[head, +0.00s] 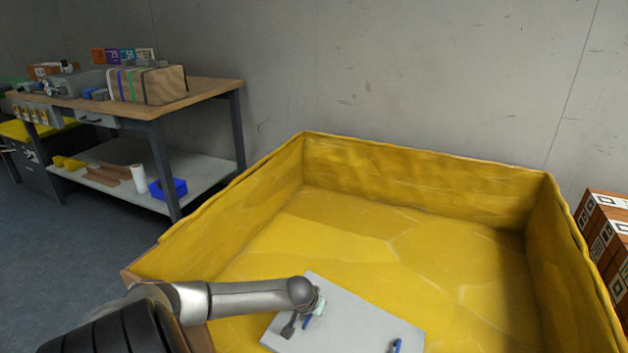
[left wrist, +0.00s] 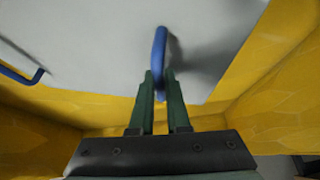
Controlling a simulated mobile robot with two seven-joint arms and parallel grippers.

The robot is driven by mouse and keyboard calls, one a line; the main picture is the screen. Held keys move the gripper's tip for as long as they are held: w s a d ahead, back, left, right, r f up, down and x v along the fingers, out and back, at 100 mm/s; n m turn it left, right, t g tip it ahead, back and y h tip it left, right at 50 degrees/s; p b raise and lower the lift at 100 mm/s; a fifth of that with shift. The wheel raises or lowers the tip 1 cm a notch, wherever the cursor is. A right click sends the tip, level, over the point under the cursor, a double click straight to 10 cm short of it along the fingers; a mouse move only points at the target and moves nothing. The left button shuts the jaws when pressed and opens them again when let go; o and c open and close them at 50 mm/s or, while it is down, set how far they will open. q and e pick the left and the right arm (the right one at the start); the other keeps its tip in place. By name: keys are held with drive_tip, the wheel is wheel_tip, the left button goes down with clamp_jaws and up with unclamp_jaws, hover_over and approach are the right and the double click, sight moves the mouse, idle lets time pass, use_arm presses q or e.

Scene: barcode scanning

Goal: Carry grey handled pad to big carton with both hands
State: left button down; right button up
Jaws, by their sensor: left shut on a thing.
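The grey handled pad (head: 350,325) is a flat light-grey board with blue handles, seen in the head view at the bottom, inside the outline of the big carton (head: 430,167). The carton is a large open box with yellow inner walls and floor. My left gripper (head: 318,302) is at the pad's left handle. In the left wrist view, its green fingers (left wrist: 159,92) are shut on a blue handle of the pad (left wrist: 100,40). A second blue handle (head: 397,345) shows near the lower edge of the head view. My right gripper is not in view.
A workbench (head: 215,92) with a strapped parcel (head: 148,85) and a lower shelf with a blue bin (head: 168,188) stands at the left. Brown boxes with printed labels (head: 606,230) are stacked right of the carton. The visible carton floor beyond the pad is bare.

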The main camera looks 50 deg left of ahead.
sight(314, 316)
use_arm(q)
wheel_tip(314, 316, down, 4)
drive_tip(key=shift+w+a+r+b, duration=0.15)
drive_tip(key=shift+r+b, duration=0.1)
drive_tip(key=shift+b, duration=0.45)
drive_tip(key=c, duration=0.9)
unclamp_jaws()
drive_tip(key=shift+r, duration=0.15)
